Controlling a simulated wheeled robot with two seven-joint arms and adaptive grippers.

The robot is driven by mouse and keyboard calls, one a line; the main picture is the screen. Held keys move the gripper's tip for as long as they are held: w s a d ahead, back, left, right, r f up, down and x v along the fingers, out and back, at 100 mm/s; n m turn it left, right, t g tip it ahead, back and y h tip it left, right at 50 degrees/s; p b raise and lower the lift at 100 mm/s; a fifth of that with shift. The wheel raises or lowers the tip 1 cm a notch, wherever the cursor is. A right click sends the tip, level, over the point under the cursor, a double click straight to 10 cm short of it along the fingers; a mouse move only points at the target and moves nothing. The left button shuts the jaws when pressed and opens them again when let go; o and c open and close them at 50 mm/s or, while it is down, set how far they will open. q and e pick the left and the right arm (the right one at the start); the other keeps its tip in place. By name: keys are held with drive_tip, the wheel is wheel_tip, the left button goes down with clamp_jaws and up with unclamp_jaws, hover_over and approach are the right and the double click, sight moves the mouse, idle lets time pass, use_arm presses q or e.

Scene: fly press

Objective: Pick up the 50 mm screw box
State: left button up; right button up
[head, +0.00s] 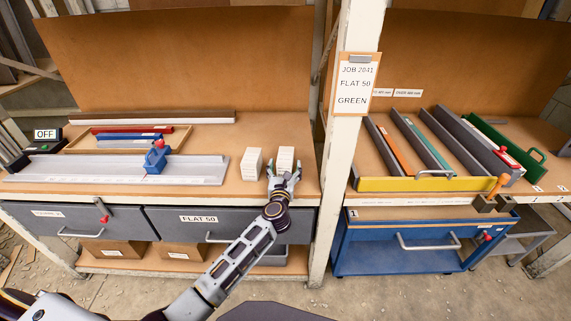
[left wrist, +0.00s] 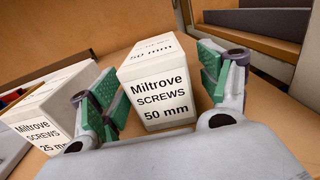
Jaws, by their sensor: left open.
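The 50 mm screw box (head: 286,159) is a white carton on the wooden bench top, near the bench's right end. In the left wrist view the 50 mm screw box (left wrist: 158,85) reads "Miltrove SCREWS 50 mm" and stands upright between my open fingers. My left gripper (head: 284,178) is open at the near side of the box; its green finger pads also show in the left wrist view (left wrist: 160,98). My right gripper is not in view.
The 25 mm screw box (head: 251,163) stands close on the left of the 50 mm box. A grey metal rail (head: 120,170) with a blue clamp (head: 155,160) lies further left. A white post (head: 348,130) rises to the right. Drawers (head: 225,222) are below the bench top.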

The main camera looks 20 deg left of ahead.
sight(286, 159)
use_arm(q)
drive_tip(key=shift+w+a+r, duration=0.1)
drive_tip(key=shift+w+a, duration=0.05)
drive_tip(key=shift+w, duration=0.55)
drive_tip(key=shift+w+a+r, duration=0.1)
drive_tip(key=shift+w+a, duration=0.05)
drive_tip(key=shift+w, duration=0.5)
drive_tip(key=shift+w+a, duration=0.1)
drive_tip(key=shift+w, duration=0.3)
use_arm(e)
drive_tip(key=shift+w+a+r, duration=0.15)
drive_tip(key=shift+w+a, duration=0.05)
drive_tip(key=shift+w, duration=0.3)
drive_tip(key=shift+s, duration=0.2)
use_arm(q)
drive_tip(key=c, duration=1.4)
drive_tip(key=shift+r, duration=0.1)
